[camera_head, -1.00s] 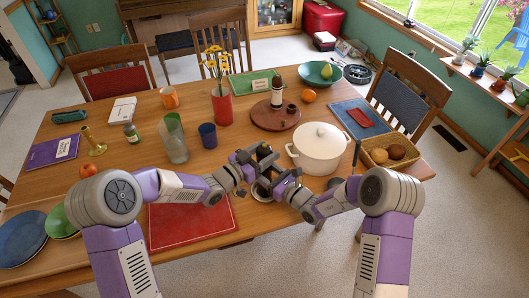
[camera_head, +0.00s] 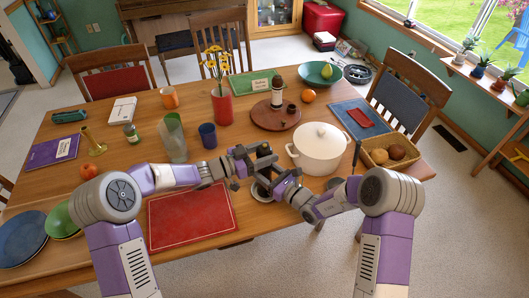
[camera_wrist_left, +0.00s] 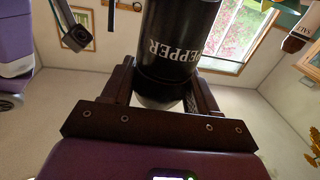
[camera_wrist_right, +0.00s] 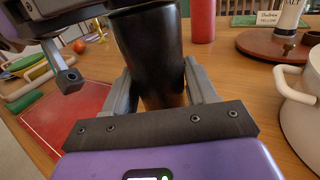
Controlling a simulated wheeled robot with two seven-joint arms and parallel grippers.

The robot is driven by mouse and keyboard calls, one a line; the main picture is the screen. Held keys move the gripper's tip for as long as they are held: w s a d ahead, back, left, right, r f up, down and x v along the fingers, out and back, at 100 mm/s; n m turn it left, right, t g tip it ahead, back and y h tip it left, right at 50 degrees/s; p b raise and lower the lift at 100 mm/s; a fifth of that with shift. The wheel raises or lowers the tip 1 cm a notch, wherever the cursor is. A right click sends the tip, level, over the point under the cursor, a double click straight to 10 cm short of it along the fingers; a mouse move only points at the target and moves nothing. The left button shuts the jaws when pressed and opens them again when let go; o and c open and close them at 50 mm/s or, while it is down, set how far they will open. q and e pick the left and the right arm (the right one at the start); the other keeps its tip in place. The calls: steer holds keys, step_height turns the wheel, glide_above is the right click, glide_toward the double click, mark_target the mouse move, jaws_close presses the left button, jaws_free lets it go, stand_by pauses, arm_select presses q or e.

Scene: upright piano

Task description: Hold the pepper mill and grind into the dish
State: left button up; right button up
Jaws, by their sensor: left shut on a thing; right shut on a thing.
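The black pepper mill is between my two grippers above the table's front edge. Its PEPPER lettering shows upside down in the left wrist view (camera_wrist_left: 178,40). My left gripper (camera_head: 255,156) is shut on the mill. My right gripper (camera_head: 270,174) is shut on the mill's dark body (camera_wrist_right: 150,55), lower in the head view. A small dark dish (camera_head: 261,191) lies under the grippers, partly hidden by them. I cannot tell whether any pepper is in it.
A white lidded pot (camera_head: 318,150) stands close right of the grippers. A blue cup (camera_head: 208,135) and a glass vase (camera_head: 172,140) stand to the left. A red placemat (camera_head: 190,218) lies in front. A round wooden tray (camera_head: 268,118) with a salt mill (camera_head: 277,90) is behind.

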arm_select(q)
steer(key=o, duration=1)
steer(key=shift+s+a, duration=0.1)
steer(key=v, duration=1.1)
steer(key=shift+s+a, duration=0.2)
steer(key=shift+a, duration=0.15)
